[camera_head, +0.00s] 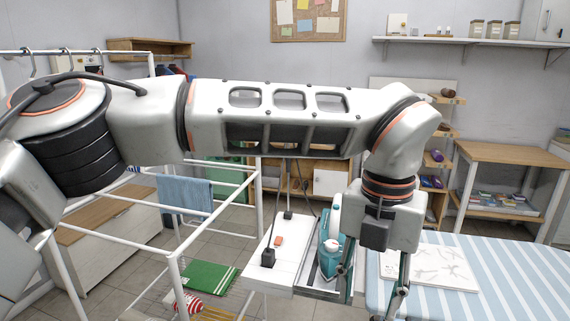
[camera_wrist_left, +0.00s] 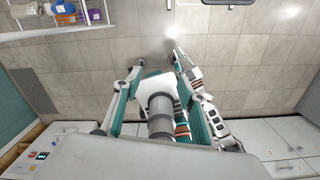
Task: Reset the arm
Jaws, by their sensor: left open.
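My left arm (camera_head: 280,118) stretches across the head view from the left edge, then bends down at the right. Its gripper (camera_head: 373,296) hangs pointing down, open, with its two fingers apart and nothing seen between them. It hangs in front of the ironing board's left end in the picture; the tips are near the lower edge of the view. A teal and white iron (camera_head: 329,258) stands just left of the gripper, partly covered by a finger. In the left wrist view, the gripper's housing and parts of my body fill the lower middle. My right gripper cannot be made out.
The ironing board (camera_head: 520,285) has a striped blue cover with a patterned cloth (camera_head: 430,266) on it. A white drying rack (camera_head: 215,215) with a blue towel (camera_head: 184,195) stands at left. A wooden-topped table (camera_head: 515,154) stands behind. Tiled floor (camera_wrist_left: 250,60) is clear.

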